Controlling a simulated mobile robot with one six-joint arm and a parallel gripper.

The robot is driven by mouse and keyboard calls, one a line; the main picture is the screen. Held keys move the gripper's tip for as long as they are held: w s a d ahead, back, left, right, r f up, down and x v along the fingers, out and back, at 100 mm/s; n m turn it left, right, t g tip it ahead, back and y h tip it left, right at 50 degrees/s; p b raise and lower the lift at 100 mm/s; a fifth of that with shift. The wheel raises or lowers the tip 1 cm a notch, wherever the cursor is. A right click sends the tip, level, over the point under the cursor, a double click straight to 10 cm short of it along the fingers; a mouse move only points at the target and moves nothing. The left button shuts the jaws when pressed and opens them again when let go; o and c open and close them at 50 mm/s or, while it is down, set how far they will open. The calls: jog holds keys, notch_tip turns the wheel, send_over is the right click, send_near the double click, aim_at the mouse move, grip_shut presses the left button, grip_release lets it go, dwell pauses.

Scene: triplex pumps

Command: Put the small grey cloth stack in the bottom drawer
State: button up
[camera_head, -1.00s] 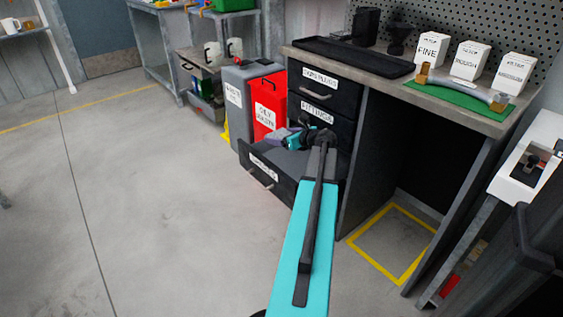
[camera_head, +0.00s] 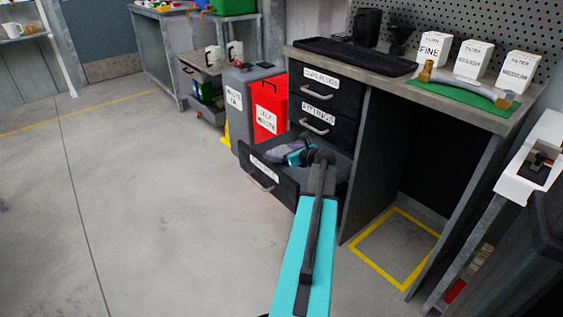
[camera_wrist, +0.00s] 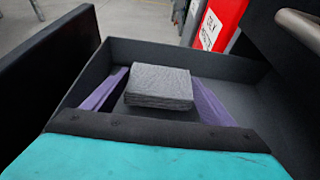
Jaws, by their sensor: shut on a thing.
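The small grey cloth stack (camera_wrist: 158,86) lies flat between the two purple fingers of my gripper (camera_wrist: 160,98) in the wrist view. The gripper is shut on it. The bottom drawer (camera_head: 268,176) is pulled open, and its grey walls (camera_wrist: 185,52) surround the stack in the wrist view. My gripper (camera_head: 272,156) is inside the drawer opening in the head view, below the drawer's rim. I cannot make out the stack there. Whether the stack touches the drawer floor cannot be told.
Two shut drawers, the upper (camera_head: 322,88) and the one labelled fittings (camera_head: 318,122), sit directly above. A red bin (camera_head: 268,108) and a grey bin (camera_head: 240,90) stand just left of the cabinet. The floor (camera_head: 150,220) in front is clear.

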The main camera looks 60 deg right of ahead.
jog(key=shift+f+b, duration=0.45)
jog(key=shift+f, duration=1)
jog(key=shift+f, duration=0.1)
jog(key=o, duration=1.1)
jog(key=shift+s+a+r, duration=0.15)
jog(key=shift+s+r, duration=0.15)
jog(key=shift+s, duration=0.1)
jog(key=p+v, duration=0.4)
jog(key=v, duration=0.5)
jog(key=shift+s+a+r, duration=0.1)
jog(key=shift+s+r, duration=0.1)
jog(key=shift+s, duration=0.05)
jog(key=shift+s+a+r+p, duration=0.2)
jog(key=shift+s+p, duration=0.2)
jog(key=shift+s, duration=0.25)
